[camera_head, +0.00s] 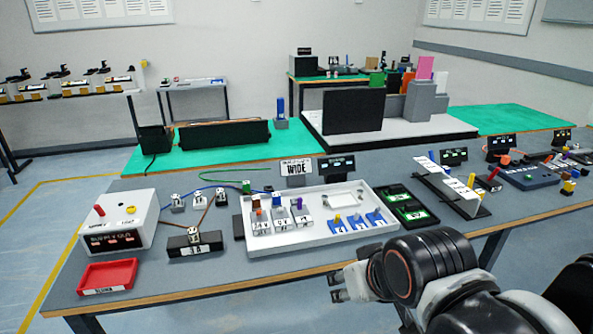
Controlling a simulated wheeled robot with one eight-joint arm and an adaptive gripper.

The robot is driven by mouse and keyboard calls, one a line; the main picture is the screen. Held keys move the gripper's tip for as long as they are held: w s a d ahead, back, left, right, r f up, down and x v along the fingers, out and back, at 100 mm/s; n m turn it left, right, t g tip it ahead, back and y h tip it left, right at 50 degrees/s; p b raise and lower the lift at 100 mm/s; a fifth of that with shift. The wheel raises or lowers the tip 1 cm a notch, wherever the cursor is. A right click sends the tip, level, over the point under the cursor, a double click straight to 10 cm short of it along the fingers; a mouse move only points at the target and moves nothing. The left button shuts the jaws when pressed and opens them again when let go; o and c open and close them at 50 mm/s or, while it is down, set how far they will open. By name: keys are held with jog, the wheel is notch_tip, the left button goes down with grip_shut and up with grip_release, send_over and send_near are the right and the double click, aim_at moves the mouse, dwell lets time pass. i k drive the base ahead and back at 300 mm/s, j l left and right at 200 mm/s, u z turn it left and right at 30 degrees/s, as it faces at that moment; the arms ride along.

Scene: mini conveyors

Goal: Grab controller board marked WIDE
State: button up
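A white sign reading WIDE (297,167) stands at the back of the grey table, behind a white tray (365,234). Right of the tray, two green boards lie in black holders, a rear one (397,197) and a front one (416,215). Their small labels are too small to read, so I cannot tell which board, if any, is marked WIDE. My gripper (336,287) is at the front edge of the table, in front of the white tray and apart from the boards. Its fingertips look spread, with nothing seen between them.
The white tray holds several small blocks with coloured knobs and blue pieces. A white control box (118,222), a red tray (107,277) and a black block (195,245) stand at left. A tilted white rack (447,187) stands right of the boards. Small display screens line the back.

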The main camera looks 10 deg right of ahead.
aim_at(413, 211)
jog(key=z, duration=0.95)
